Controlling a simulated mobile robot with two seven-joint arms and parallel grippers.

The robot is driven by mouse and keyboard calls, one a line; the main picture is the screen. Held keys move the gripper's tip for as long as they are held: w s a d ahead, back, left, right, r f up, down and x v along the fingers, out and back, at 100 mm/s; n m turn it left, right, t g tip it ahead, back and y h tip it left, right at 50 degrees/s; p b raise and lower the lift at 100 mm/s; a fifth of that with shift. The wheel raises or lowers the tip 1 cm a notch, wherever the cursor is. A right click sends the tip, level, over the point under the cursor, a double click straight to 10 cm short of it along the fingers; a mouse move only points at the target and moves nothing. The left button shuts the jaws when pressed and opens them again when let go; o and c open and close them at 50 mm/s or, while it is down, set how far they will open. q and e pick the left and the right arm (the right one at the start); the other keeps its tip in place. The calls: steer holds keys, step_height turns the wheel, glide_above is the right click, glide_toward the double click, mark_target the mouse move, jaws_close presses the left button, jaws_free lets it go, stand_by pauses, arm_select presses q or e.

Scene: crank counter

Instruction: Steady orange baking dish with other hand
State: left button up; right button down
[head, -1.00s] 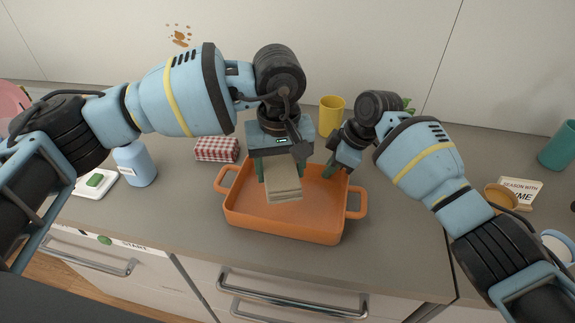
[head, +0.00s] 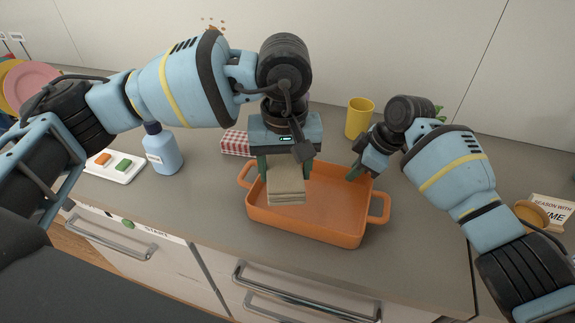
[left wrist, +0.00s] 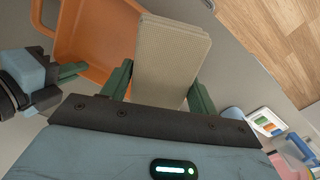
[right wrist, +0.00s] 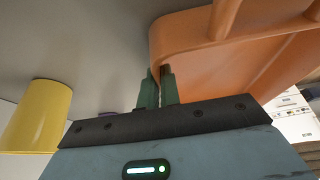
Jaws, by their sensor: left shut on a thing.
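The orange baking dish (head: 342,236) stands on the counter with a handle at each end; it also shows in the left wrist view (left wrist: 88,40) and the right wrist view (right wrist: 190,45). My left gripper (head: 288,165) is shut on a stack of beige, flat, layered pieces (head: 287,186), held over the dish's left part. The stack fills the middle of the left wrist view (left wrist: 172,60). My right gripper (head: 362,172) is at the dish's far right rim. In the right wrist view its fingers (right wrist: 159,90) are close together, one each side of the dish wall.
A yellow cup (head: 360,118) stands behind the dish. A red checked block (head: 236,143), a blue bottle (head: 163,150) and a white tray with coloured buttons (head: 120,174) are to the left. A sign (head: 552,212) is at the right. Counter in front is narrow.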

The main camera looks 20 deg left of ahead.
steer(key=c, duration=1.5)
jaws_free()
steer(key=shift+c, duration=0.2)
steer(key=v, duration=1.2)
